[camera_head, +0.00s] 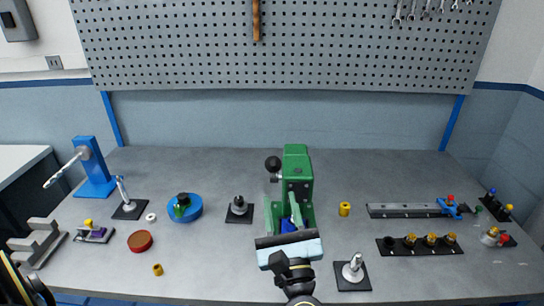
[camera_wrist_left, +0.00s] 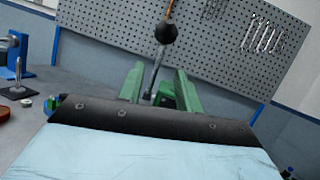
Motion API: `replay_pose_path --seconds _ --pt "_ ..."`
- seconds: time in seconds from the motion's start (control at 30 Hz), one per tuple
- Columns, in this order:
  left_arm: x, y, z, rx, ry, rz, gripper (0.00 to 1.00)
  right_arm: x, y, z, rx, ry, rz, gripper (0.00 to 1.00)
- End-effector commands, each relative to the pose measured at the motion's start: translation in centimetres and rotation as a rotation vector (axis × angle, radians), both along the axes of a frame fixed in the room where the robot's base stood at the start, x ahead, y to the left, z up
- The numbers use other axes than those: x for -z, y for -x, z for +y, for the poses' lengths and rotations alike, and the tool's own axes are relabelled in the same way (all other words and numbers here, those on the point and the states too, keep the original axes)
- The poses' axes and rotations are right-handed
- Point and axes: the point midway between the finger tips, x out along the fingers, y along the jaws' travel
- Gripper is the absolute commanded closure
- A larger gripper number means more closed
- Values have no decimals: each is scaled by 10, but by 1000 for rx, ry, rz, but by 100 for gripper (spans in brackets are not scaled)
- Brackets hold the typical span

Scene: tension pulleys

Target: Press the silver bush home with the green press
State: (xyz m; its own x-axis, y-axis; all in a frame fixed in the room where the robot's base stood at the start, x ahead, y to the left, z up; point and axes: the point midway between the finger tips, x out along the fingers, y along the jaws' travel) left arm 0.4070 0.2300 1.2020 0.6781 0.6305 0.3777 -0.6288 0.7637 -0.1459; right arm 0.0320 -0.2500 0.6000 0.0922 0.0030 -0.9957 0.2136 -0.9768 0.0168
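The green press (camera_head: 297,165) stands at the middle of the bench, with a black ball on its lever (camera_head: 273,164). It also shows in the left wrist view (camera_wrist_left: 177,95), with the ball (camera_wrist_left: 166,33) above it. A blue part (camera_head: 288,225) shows low in the press, partly covered by my gripper. I cannot make out the silver bush; it may be hidden. My left gripper (camera_head: 288,240) is close in front of the press. Its light blue body and black edge hide the fingertips in both views, so its opening and any contact cannot be told. My right gripper is not in view.
A yellow bush (camera_head: 345,209) stands right of the press. A post on a black plate (camera_head: 352,283) is near the front edge. A black rack (camera_head: 420,245) and a grey rail (camera_head: 405,210) lie at right. A blue dish (camera_head: 198,213) and a blue stand (camera_head: 88,160) are at left.

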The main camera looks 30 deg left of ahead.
Motion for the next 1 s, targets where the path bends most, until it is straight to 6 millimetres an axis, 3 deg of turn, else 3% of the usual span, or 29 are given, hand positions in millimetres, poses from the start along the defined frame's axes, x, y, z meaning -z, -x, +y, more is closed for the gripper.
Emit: replay_pose_path --seconds 0.2,0.5,0.97,1.0 --pt "-24 -33 30 -1 -6 -2 66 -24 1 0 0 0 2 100" --pt "-41 -68 62 1 -7 2 66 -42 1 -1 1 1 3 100" --pt "-43 -77 70 1 -5 3 66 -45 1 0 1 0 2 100" --pt "-43 -77 70 1 -5 3 70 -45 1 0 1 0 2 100"
